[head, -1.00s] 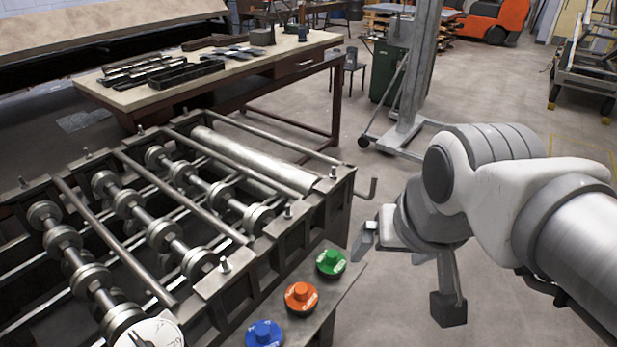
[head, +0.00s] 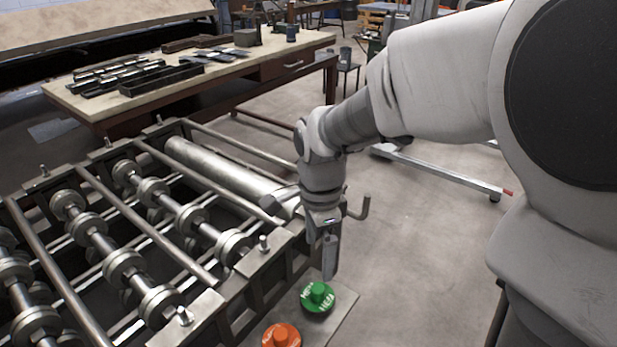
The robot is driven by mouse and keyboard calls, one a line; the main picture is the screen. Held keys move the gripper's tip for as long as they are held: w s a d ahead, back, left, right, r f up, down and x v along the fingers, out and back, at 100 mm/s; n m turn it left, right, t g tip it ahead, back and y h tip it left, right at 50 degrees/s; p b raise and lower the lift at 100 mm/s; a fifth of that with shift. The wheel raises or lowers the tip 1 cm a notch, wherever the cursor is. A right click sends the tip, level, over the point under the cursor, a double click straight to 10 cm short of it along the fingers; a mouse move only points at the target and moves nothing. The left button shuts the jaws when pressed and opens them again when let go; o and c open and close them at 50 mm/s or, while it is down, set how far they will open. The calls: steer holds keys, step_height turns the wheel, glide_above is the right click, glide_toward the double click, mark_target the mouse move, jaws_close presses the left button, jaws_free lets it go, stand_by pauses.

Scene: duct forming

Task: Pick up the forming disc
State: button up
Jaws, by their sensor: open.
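A green forming disc (head: 317,298) with white lettering and a raised hub lies flat on a grey shelf (head: 343,325) at the front of the roller machine. An orange disc (head: 281,337) lies beside it, nearer to me and cut off by the bottom edge of the view. My gripper (head: 328,270) points down above the green disc, near its far side. It is open, with nothing seen in it. One finger shows clearly; the other is mostly hidden. I cannot tell the exact gap between fingertip and disc.
The roller machine (head: 210,292) with its shafts stands to the left, close to my gripper. Its crank handle (head: 362,207) sticks out behind the gripper. A workbench (head: 120,100) with metal tools stands behind. The floor to the right is mostly clear.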

mark_target(317, 288)
step_height(317, 288, down, 16)
steer(key=shift+w+r+b, duration=0.15)
steer(key=shift+r+b, duration=0.05)
steer(key=shift+b, duration=1)
steer(key=shift+r, duration=0.1)
steer(key=c, duration=1.5)
